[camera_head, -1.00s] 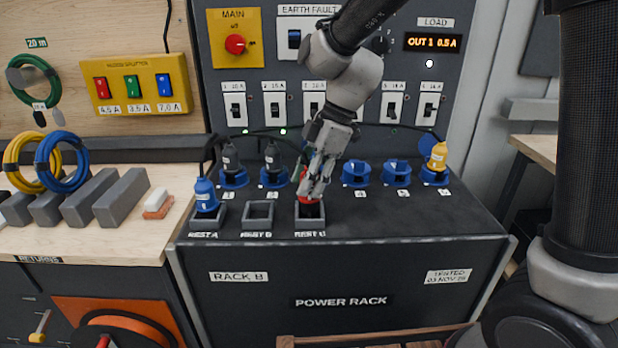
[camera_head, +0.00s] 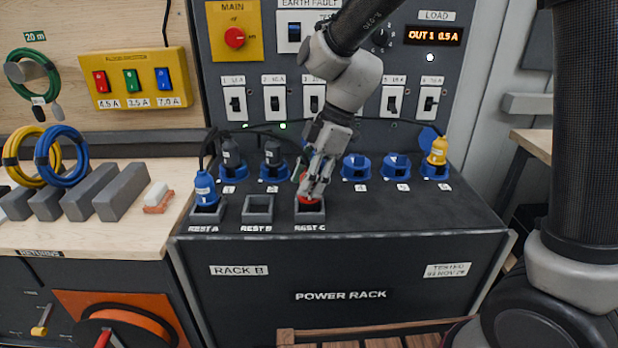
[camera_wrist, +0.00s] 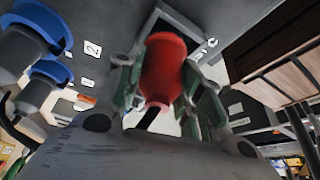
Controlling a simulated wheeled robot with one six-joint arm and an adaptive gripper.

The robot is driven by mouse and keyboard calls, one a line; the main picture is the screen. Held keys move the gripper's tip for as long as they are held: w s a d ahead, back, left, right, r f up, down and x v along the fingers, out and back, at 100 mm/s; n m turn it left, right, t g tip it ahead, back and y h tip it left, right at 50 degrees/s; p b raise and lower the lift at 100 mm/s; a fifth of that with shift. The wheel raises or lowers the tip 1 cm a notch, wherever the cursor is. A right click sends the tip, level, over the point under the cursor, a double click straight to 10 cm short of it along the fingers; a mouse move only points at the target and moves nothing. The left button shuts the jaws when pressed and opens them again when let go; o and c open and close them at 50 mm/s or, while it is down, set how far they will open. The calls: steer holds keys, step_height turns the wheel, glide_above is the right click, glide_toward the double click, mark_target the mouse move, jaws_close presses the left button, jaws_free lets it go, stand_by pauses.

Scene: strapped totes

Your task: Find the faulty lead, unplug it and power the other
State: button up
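My gripper (camera_head: 312,192) stands over the rest marked REST C (camera_head: 310,216). Its fingers are shut on a red plug (camera_head: 309,199), whose lower end sits in that rest. In the wrist view the red plug (camera_wrist: 164,70) lies between the two fingers, with a dark lead below it. A blue plug (camera_head: 205,187) stands in REST A; REST B (camera_head: 258,210) is empty. Dark grey plugs sit in sockets 1 (camera_head: 232,156) and 2 (camera_head: 272,156). A yellow plug (camera_head: 438,151) is in the rightmost blue socket. Socket 3 is mostly hidden by my gripper.
The load display (camera_head: 433,36) reads OUT 1 0.5 A. A row of breakers (camera_head: 275,102) and a red main switch (camera_head: 235,38) are on the panel behind. Blue sockets 4 (camera_head: 356,167) and 5 (camera_head: 396,167) hold no plug. The rack top's front right is clear.

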steer(key=o, duration=0.4)
steer(key=w+d+r+m, duration=0.1)
steer(key=d+r+m, duration=0.3)
steer(key=r, duration=0.7)
steer(key=s+d+m+t+h, duration=0.1)
steer(key=s+d+m, duration=0.4)
steer(key=d, duration=0.4)
steer(key=s+d+m+t+h, duration=0.2)
steer(key=s+d+m, duration=0.4)
steer(key=d, duration=0.4)
steer(key=s+d+m+t+h, duration=0.1)
steer(key=s+d+m, duration=0.4)
steer(key=d, duration=0.5)
steer(key=shift+s+r+m+t, duration=0.15)
steer(key=shift+s+m+t, duration=0.15)
steer(key=shift+s+t, duration=0.45)
